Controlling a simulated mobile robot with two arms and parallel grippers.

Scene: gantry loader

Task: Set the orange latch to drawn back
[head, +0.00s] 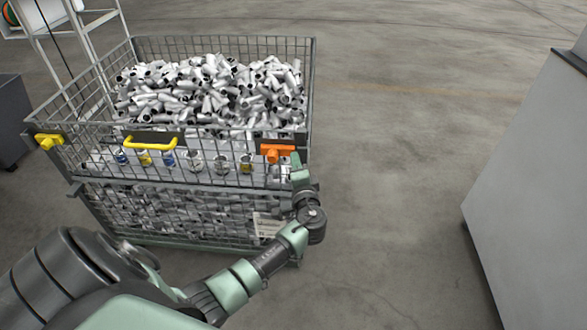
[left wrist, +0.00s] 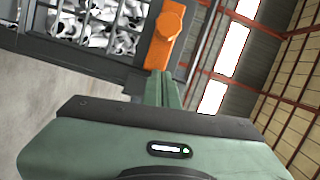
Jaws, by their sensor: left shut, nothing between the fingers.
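The orange latch (head: 276,151) sits at the right end of the front top rail of a wire mesh crate (head: 200,180). It also shows large in the left wrist view (left wrist: 165,37), with a round knob on an orange plate. My left gripper (head: 297,160) is shut and empty, its fingertips just right of the latch. In the left wrist view the shut fingers (left wrist: 161,88) point at the lower end of the orange plate; I cannot tell whether they touch it. My right gripper is not in view.
The crate is full of grey metal pipe pieces (head: 200,90). A yellow latch (head: 47,141) is at its left corner and a yellow handle (head: 150,141) is on its front. A grey cabinet (head: 535,180) stands at the right. The floor between is clear.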

